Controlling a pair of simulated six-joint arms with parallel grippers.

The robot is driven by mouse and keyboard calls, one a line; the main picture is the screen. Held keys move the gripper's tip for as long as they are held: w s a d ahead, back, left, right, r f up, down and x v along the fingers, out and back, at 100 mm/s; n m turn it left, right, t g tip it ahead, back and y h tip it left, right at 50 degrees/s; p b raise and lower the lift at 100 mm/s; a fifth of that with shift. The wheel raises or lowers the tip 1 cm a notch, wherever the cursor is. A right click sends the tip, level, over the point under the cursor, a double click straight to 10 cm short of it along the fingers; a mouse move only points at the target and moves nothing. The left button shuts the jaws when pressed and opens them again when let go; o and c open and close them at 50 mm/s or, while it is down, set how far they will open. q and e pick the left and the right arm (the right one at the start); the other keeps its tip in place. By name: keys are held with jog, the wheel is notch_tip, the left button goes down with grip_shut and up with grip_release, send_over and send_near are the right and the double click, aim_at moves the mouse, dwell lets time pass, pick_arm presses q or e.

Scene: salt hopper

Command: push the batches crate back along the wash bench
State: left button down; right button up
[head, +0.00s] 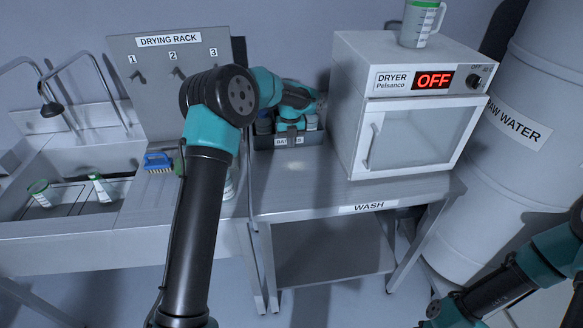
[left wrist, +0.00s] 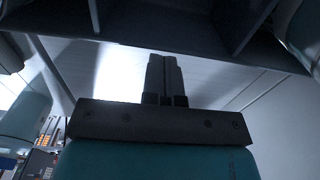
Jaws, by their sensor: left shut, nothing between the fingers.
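The batches crate (head: 316,138) is a dark grey open box at the back of the wash bench (head: 300,190), just left of the dryer. Its front label is partly covered by my left gripper (head: 291,133), which reaches over from the left arm to the crate's front side. In the left wrist view my left gripper (left wrist: 166,80) is shut and empty, with its fingers together. The dark crate (left wrist: 185,35) spans the top of that view, beyond the fingertips. I cannot tell whether they touch it. My right arm shows at the lower right, but its gripper is out of view.
A sink (head: 75,195), a blue brush (head: 158,162) and a drying rack (head: 170,75) are at left. The bench front is clear.

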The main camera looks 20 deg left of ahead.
pick_arm(q)
jog(key=shift+s+d+r, duration=0.45)
jog(key=shift+s+r, duration=0.3)
jog(key=shift+r, duration=0.1)
jog(key=shift+s+d+r, duration=0.45)
jog(key=shift+s+r, duration=0.3)
jog(key=shift+r, duration=0.1)
jog(key=shift+r, duration=0.1)
